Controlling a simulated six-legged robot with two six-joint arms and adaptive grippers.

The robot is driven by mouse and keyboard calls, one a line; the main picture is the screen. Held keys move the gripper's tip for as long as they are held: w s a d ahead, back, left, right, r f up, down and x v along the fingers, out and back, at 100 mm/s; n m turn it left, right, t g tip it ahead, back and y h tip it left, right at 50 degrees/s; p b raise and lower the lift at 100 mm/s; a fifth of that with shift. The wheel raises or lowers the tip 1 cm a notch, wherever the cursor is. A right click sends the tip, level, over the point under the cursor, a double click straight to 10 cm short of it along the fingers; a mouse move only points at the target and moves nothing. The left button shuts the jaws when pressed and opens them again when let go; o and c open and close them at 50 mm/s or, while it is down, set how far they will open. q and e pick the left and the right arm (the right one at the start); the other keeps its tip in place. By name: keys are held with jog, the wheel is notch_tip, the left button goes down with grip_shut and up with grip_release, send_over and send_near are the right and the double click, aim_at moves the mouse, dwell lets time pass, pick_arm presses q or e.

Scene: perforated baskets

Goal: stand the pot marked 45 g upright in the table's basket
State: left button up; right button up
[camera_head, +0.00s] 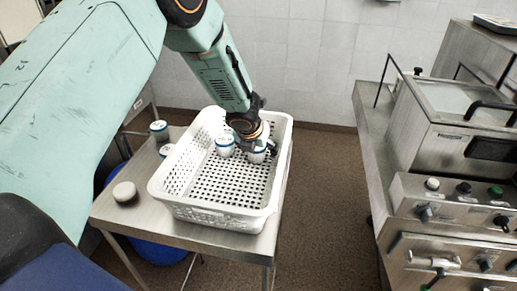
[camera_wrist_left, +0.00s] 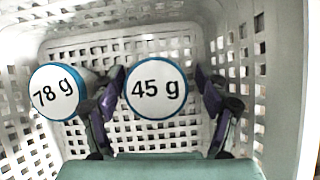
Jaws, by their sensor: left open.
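The pot marked 45 g (camera_wrist_left: 156,88) has a white lid with a blue rim. It stands in the white perforated basket (camera_head: 222,213) on the table, its lid facing my wrist camera. My left gripper (camera_wrist_left: 161,95) is open, with one purple finger on each side of this pot; gaps show between fingers and lid. In the head view, my left gripper (camera_head: 254,141) reaches down into the basket over a pot (camera_head: 257,157) it partly hides. A pot marked 78 g (camera_wrist_left: 55,91) is left of the 45 g pot in the wrist view. My right gripper is not seen.
Another blue-rimmed pot (camera_head: 225,150) stands upright in the basket. Outside it, a pot (camera_head: 159,131) and a round pale object (camera_head: 125,192) are on the steel table (camera_head: 135,215). A steel kitchen unit (camera_head: 435,190) stands at the right, across a floor gap.

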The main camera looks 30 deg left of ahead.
aim_at(257, 148)
pick_arm(q)
jog(key=shift+s+a+r, duration=0.1)
jog(key=shift+s+r, duration=0.1)
jog(key=shift+w+r+p, duration=0.1)
jog(key=shift+r+p, duration=0.2)
jog(key=shift+p, duration=0.1)
jog(key=v, duration=0.4)
jog(key=shift+w, duration=0.2)
jog(key=p+v, duration=0.1)
jog(key=v, duration=0.6)
jog(key=shift+s+r, duration=0.15)
jog(key=shift+r, duration=0.05)
jog(key=shift+s+r, duration=0.1)
jog(key=shift+s, duration=0.2)
jog(key=shift+w, duration=0.1)
